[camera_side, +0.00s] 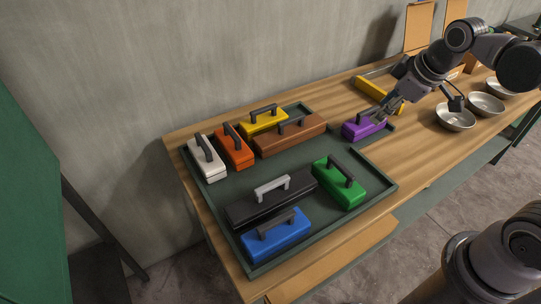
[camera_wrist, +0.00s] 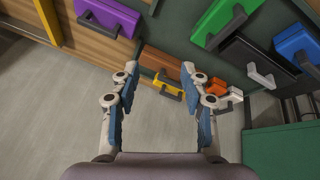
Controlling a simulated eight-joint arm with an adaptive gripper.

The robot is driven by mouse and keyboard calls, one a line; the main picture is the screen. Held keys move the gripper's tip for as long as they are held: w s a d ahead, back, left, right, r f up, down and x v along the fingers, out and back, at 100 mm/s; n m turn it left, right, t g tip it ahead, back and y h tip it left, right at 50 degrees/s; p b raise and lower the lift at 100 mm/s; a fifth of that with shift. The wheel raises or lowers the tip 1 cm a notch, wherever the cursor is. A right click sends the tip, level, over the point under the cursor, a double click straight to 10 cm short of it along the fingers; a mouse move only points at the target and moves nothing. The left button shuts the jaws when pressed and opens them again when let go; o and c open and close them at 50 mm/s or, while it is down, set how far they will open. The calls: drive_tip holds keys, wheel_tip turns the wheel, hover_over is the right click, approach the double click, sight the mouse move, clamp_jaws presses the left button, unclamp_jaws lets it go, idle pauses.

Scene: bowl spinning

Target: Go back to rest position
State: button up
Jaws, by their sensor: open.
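My gripper (camera_side: 388,107) is at the right end of the tray in the side view, by the purple block (camera_side: 364,126) with its dark handle. In the wrist view the fingers (camera_wrist: 160,75) are spread wide with nothing between them. The purple block (camera_wrist: 108,16) lies beyond and left of them in that view, apart from the fingers. How far my gripper is above the block cannot be told in the side view.
The dark green tray (camera_side: 298,160) holds handled blocks: white (camera_side: 207,160), orange (camera_side: 234,148), yellow (camera_side: 262,122), brown (camera_side: 290,136), black (camera_side: 270,202), green (camera_side: 339,184) and blue (camera_side: 277,236). Metal bowls (camera_side: 455,118) stand right on the wooden table. A yellow bar (camera_side: 370,88) lies behind.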

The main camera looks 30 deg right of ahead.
drive_tip(key=s+a+f+m+t, duration=0.2)
drive_tip(key=s+a+m, duration=0.1)
drive_tip(key=s+m, duration=0.1)
drive_tip(key=shift+s+f+m, duration=0.25)
drive_tip(key=shift+s+m, duration=0.15)
drive_tip(key=shift+s, duration=0.05)
